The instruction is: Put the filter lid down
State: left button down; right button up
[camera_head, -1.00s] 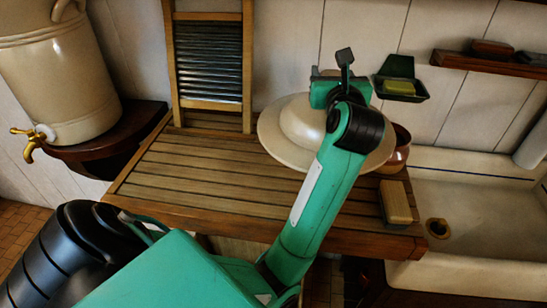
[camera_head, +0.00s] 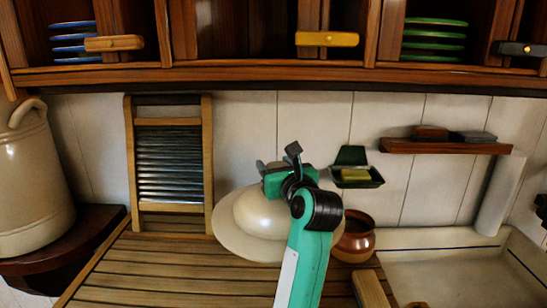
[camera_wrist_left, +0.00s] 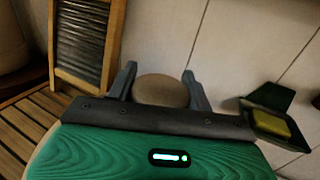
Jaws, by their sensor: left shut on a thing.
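The filter lid (camera_head: 234,238) is a wide cream disc with a raised dome. It is over the back right of the slatted draining board (camera_head: 150,265), near the wall. My left gripper (camera_head: 276,180) is shut on the lid, its two fingers on either side of a round knob (camera_wrist_left: 161,90) in the left wrist view. I cannot tell whether the lid touches the board. The cream stoneware filter jar (camera_head: 32,190) stands at the left on a dark wooden shelf (camera_head: 75,240); its top is cut off. My right gripper is not in view.
A washboard (camera_head: 168,170) leans on the wall left of the lid. A brown pot (camera_head: 358,240) stands close at its right. The board's left and front are bare.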

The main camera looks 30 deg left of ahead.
aim_at(275, 203)
pick_arm(q)
notch_tip(275, 203, down, 16)
jog(key=p, duration=0.2)
jog(key=shift+r+p, duration=0.25)
jog(key=shift+p, duration=0.1)
jog(key=shift+f, duration=0.1)
jog(key=c, duration=1)
grip_release()
jog(key=shift+f, duration=0.25)
jog(key=shift+c, duration=0.2)
jog(key=o, duration=0.4)
jog(key=shift+s+r, duration=0.1)
jog(key=shift+o, duration=0.2)
jog(key=shift+r, duration=0.1)
